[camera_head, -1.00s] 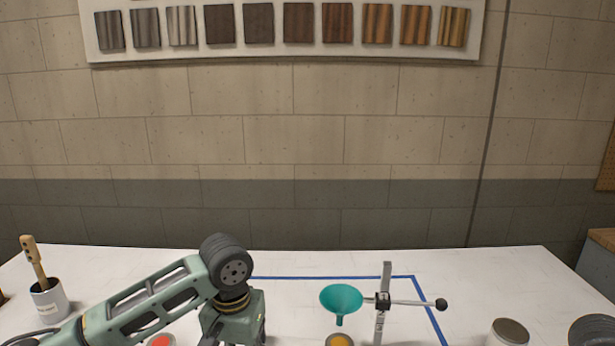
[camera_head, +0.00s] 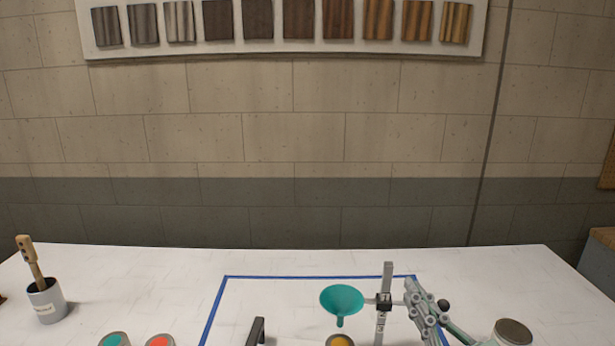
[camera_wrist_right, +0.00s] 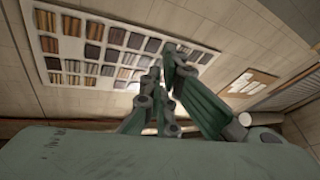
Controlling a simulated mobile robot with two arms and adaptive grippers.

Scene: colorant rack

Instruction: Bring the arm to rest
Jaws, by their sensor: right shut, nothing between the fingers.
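No left gripper shows in the head view. A small dark angled piece (camera_head: 257,331) shows at the bottom edge; I cannot tell what it belongs to.
A teal funnel (camera_head: 342,299) hangs on a metal stand (camera_head: 387,275) above an amber-topped can (camera_head: 340,340). Teal (camera_head: 115,340) and red (camera_head: 160,341) cans and a brush cup (camera_head: 47,302) stand left. The table's back is clear.

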